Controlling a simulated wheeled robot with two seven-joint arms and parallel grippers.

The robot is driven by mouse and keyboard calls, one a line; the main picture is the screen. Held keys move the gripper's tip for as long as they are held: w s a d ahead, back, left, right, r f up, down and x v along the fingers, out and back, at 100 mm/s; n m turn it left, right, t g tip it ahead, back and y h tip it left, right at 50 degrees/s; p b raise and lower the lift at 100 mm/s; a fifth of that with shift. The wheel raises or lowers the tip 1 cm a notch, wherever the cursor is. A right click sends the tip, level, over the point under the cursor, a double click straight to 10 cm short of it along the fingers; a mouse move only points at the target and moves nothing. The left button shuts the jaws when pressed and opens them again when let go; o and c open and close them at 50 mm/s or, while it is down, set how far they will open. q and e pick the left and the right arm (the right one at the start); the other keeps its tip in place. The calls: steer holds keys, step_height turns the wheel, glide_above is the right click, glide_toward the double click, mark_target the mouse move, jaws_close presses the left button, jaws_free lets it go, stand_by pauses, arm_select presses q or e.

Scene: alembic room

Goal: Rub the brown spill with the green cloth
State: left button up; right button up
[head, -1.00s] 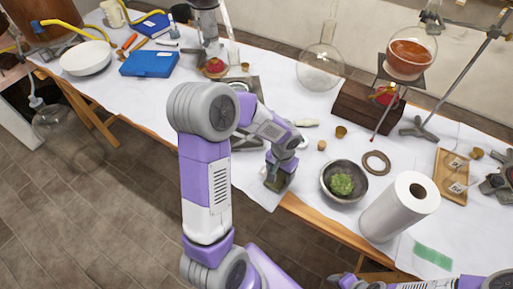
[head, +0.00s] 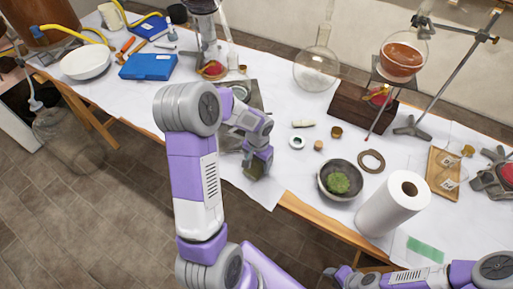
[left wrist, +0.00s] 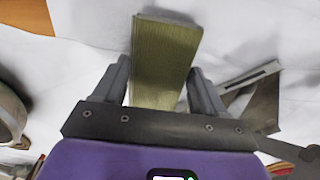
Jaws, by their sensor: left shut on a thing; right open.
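I see no clear brown spill; part of the table is hidden behind my left arm. My right gripper (head: 338,273) is low at the bottom of the head view, open, with no held thing visible.
A stone bowl (head: 325,183) with green stuff and a paper roll (head: 393,204) stand right of my left gripper. A flat green patch (head: 425,250) lies farther right. A grey plate (head: 250,96) lies behind my arm. A cork ring (head: 371,161) and small pots are close by.

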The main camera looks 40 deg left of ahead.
arm_select(q)
steer(key=shift+w+d+r+p, duration=0.1)
steer(key=shift+r+p, duration=2.15)
steer(key=shift+r, duration=1.4)
